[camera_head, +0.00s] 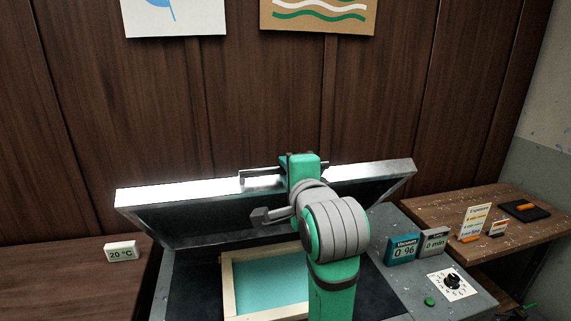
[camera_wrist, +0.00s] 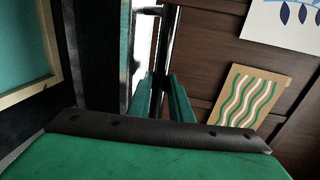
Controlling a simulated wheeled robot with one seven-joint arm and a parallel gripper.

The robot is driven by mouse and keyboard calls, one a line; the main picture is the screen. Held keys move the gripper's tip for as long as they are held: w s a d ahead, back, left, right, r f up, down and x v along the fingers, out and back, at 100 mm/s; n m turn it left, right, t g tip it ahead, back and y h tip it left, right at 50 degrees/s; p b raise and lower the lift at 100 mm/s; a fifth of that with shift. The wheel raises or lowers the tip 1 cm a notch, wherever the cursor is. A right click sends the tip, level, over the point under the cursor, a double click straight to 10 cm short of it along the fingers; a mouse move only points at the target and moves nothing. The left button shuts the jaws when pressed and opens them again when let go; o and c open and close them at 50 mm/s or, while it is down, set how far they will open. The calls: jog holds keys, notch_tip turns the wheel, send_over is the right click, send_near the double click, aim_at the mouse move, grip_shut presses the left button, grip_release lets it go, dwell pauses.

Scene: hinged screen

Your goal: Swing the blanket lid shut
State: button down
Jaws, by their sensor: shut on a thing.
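The blanket lid (camera_head: 180,190) is a wide metal frame with a dark inner side, standing raised and tilted at the back of the grey unit. Its edge also shows upright in the wrist view (camera_wrist: 141,55). A bar handle (camera_head: 262,172) runs along the lid's front edge. My green gripper (camera_head: 302,165) is at the middle of this handle, and in the wrist view its fingers (camera_wrist: 160,85) are shut on the bar (camera_wrist: 168,40). My wrist hides part of the lid and the handle's middle. Below the lid lies a pale wooden frame (camera_head: 229,285) with a teal mesh.
At right are a vacuum display (camera_head: 402,250) reading 0 %, a timer display (camera_head: 433,242), a dial (camera_head: 452,283) and a green button (camera_head: 430,301). A 20 °C display (camera_head: 121,251) stands at left. A wooden wall (camera_head: 90,120) is close behind the lid.

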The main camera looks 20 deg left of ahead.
jog(key=s+d+f, duration=0.2)
jog(key=s+f, duration=0.2)
jog(key=f, duration=0.1)
jog(key=shift+s+d, duration=0.4)
